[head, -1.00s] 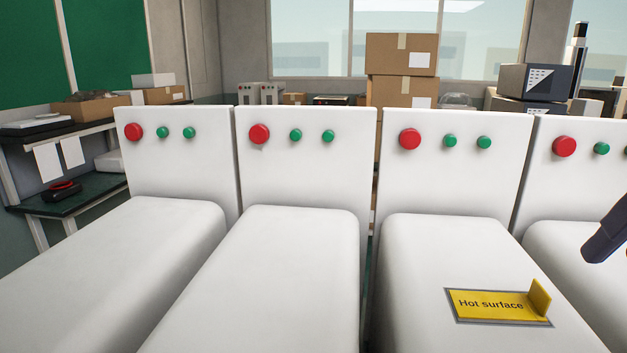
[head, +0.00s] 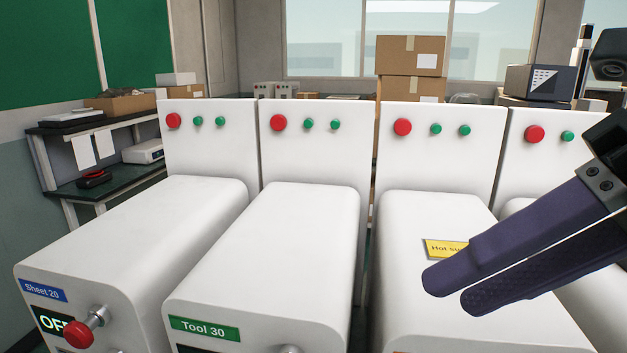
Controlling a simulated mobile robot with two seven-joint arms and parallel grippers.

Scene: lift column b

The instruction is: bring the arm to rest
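My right gripper (head: 448,291) comes in from the right in the head view. Its two long dark purple fingers point left and are a small distance apart, with nothing visible between them. It is in front of the third white machine (head: 425,225) and hides part of the yellow "Hot surface" sign (head: 441,248) on that machine's top. I cannot tell whether the fingers touch the machine. My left gripper is not in view.
Several white machines stand in a row, each back panel with a red button (head: 278,122) and green ones. A machine labelled "Sheet 20" (head: 43,291) has a red knob (head: 78,334) jutting out in front; the "Tool 30" machine (head: 204,328) is beside it. Shelves and cardboard boxes (head: 411,55) stand behind.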

